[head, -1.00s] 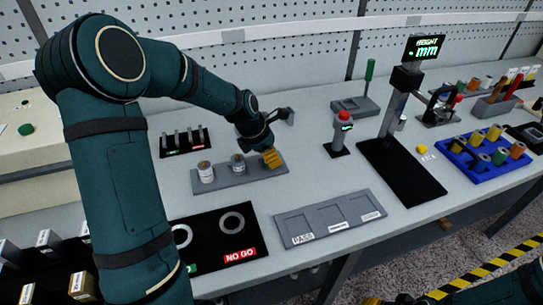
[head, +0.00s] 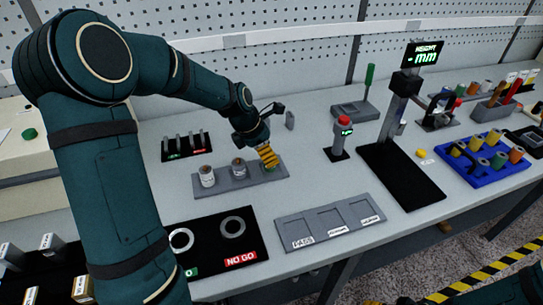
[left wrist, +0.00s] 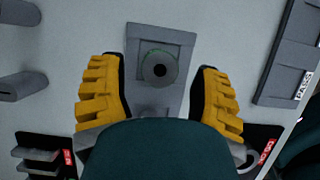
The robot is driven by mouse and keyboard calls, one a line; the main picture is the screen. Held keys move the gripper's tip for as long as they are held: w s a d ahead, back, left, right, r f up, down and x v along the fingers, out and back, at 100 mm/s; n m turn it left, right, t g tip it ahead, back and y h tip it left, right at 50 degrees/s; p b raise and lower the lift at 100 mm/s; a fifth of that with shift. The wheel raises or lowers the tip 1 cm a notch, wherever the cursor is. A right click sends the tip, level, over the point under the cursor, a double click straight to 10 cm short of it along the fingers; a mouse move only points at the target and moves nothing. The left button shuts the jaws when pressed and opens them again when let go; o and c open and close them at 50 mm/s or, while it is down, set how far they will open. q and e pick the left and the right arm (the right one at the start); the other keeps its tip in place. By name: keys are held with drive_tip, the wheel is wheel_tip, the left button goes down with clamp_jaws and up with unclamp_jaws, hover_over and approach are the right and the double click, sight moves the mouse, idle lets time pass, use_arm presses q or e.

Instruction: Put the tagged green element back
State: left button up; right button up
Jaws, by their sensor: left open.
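The green element (left wrist: 160,68) shows in the left wrist view as a grey cylinder with a dark centre hole and a thin green edge. It stands at the end of a grey holder (left wrist: 140,35). My left gripper (left wrist: 160,80) is open, with one yellow finger on each side and a gap to the element. In the head view my left gripper (head: 268,156) is over the right end of the holder (head: 225,183), and a bit of green shows beneath it. Two spindles (head: 207,176) (head: 238,167) stand further left. No tag is readable. Part of my right gripper (head: 374,301) shows at the bottom edge.
A three-bay grey tray (head: 330,225) is empty at the front. A black NO GO gauge plate (head: 210,260) lies left of it. A red-topped post (head: 341,140) and the height gauge (head: 400,175) stand right. A blue rack (head: 480,175) holds several coloured spindles.

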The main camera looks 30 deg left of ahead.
use_arm(q)
drive_tip(key=p+v, duration=0.1)
drive_tip(key=v, duration=0.7)
drive_tip(key=shift+r+p, duration=0.25)
drive_tip(key=shift+p, duration=0.05)
